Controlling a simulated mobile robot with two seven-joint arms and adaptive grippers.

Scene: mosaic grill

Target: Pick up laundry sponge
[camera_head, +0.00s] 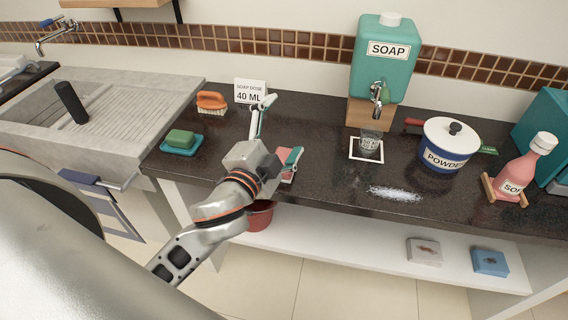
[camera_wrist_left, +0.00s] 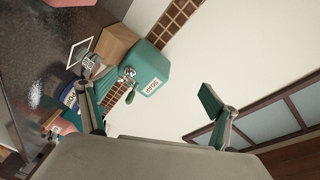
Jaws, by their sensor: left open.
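A pink item (camera_head: 287,176), possibly the laundry sponge, lies near the counter's front edge, partly hidden behind my left gripper. A green block (camera_head: 181,139) sits in a teal dish (camera_head: 195,150) to the left; I cannot tell whether it is soap or a sponge. My left gripper (camera_head: 277,136) is above the counter, its fingers spread wide, with teal pads. In the left wrist view the gripper (camera_wrist_left: 148,80) is open with nothing between its fingers. A pink patch (camera_wrist_left: 70,2) shows at that view's top edge. My right gripper is not in view.
An orange brush (camera_head: 211,101) and a "40 ML" card (camera_head: 250,91) stand at the back. To the right are a teal soap dispenser (camera_head: 384,58), a glass (camera_head: 370,141), a powder pot (camera_head: 447,148), spilled white powder (camera_head: 395,194) and a pink bottle (camera_head: 515,178). A sink (camera_head: 110,105) is left.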

